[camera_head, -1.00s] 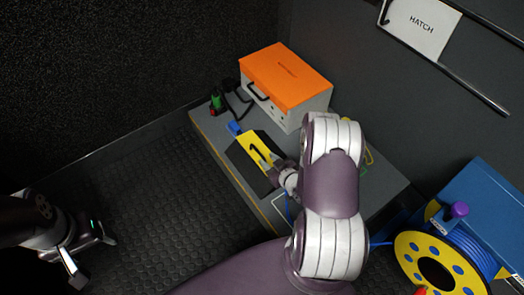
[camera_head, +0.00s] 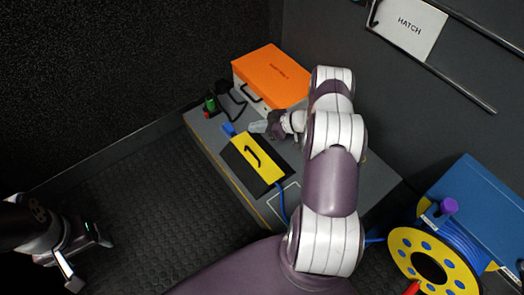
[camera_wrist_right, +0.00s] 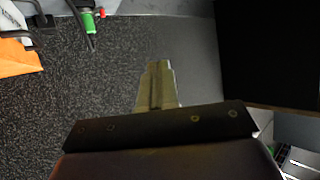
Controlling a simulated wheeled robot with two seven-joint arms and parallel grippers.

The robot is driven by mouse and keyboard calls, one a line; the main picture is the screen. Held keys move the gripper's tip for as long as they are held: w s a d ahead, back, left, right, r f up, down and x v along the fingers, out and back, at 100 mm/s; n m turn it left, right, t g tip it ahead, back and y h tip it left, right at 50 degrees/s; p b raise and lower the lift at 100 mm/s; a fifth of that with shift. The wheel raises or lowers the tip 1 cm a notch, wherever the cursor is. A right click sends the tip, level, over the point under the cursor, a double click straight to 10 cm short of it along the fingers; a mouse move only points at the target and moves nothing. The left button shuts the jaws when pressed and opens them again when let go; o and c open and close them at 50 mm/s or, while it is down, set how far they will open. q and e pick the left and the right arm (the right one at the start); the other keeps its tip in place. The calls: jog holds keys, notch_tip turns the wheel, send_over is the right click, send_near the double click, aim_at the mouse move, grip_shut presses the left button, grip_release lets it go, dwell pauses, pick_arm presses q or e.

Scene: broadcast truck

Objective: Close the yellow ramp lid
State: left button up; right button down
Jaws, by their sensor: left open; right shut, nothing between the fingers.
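The yellow ramp lid (camera_head: 262,158), with a black handle on top, is on a low cable ramp with black sloped sides (camera_head: 240,162). In the head view it appears to lie down flat over the ramp; I cannot tell if it is fully seated. My right gripper (camera_head: 258,127) is shut and empty just beyond the lid, between it and the orange-topped case, apart from the handle. Its closed fingers (camera_wrist_right: 157,80) show in the right wrist view, where the lid is not recognisable. My left gripper (camera_head: 92,260) is open and empty, low at the left, far from the ramp.
The orange-topped case (camera_head: 272,75) stands behind the ramp on the grey platform (camera_head: 365,185). A blue connector (camera_head: 228,129) and blue cable (camera_head: 280,203) show at the ramp's ends. A green connector (camera_head: 210,102) lies at left. A yellow cable reel (camera_head: 425,262) stands at right.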

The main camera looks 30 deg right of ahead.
jog(key=s+d+m+g+h, duration=0.1)
jog(key=d+m+g+h, duration=0.1)
jog(key=d+g+h, duration=0.3)
jog(key=m+b, duration=0.5)
send_near(252, 153)
jog(key=w+d+f, duration=0.3)
jog(key=f, duration=0.1)
jog(key=a+b, duration=0.1)
jog(key=a+f, duration=0.1)
jog(key=shift+a+f+g+y+b, duration=0.3)
jog(key=shift+f+y+b, duration=0.05)
jog(key=shift+y+b, duration=0.05)
jog(key=shift+a, duration=0.4)
jog(key=shift+a+f+p, duration=0.1)
jog(key=shift+a+p, duration=0.3)
jog(key=shift+s+a+f+p, duration=0.1)
jog(key=shift+a+f+p, duration=0.1)
jog(key=shift+a+p, duration=0.15)
jog(key=shift+s+a+f, duration=0.1)
jog(key=shift+a+f, duration=0.05)
jog(key=shift+f, duration=0.1)
